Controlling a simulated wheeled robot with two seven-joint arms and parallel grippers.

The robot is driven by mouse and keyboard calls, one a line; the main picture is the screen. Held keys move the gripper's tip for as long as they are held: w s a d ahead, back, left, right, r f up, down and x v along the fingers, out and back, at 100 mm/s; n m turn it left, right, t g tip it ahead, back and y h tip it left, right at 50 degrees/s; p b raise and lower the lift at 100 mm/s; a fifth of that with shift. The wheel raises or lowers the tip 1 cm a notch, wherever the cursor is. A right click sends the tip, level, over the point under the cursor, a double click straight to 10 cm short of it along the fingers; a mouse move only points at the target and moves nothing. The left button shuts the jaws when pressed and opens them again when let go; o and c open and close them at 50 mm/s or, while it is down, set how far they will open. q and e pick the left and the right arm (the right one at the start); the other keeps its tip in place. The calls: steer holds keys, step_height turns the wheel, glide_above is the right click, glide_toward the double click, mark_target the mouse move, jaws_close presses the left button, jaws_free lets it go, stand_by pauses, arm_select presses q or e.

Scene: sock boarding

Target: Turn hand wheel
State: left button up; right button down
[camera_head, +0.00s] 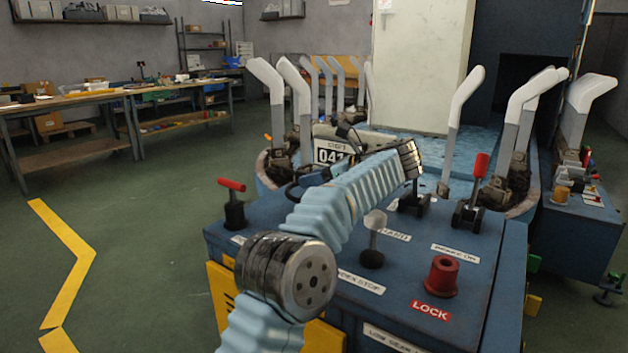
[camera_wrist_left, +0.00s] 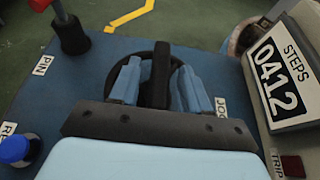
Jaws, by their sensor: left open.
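The hand wheel (camera_wrist_left: 113,80) is a dark ring on the blue console top in the left wrist view. Its left edge also shows in the head view (camera_head: 293,188), behind my left forearm. My left gripper (camera_wrist_left: 158,86) is over the wheel, with its two light-blue fingers apart. An upright black piece stands between the fingers, apparently part of the wheel, and the jaws are not closed on it. Whether either finger touches it I cannot tell. In the head view my forearm hides most of the gripper and wheel. My right gripper is not in view.
A step counter (camera_wrist_left: 284,80) reading 0412 stands right of the wheel. A red-topped lever (camera_wrist_left: 70,28) and blue knob (camera_wrist_left: 14,150) lie to the left. A red LOCK knob (camera_head: 443,276), a grey-knobbed lever (camera_head: 373,240) and a red-handled lever (camera_head: 472,195) share the console.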

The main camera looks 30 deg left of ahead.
arm_select(q)
steer(key=shift+a+f, duration=0.2)
steer(key=shift+a, duration=0.2)
steer(key=shift+c, duration=0.5)
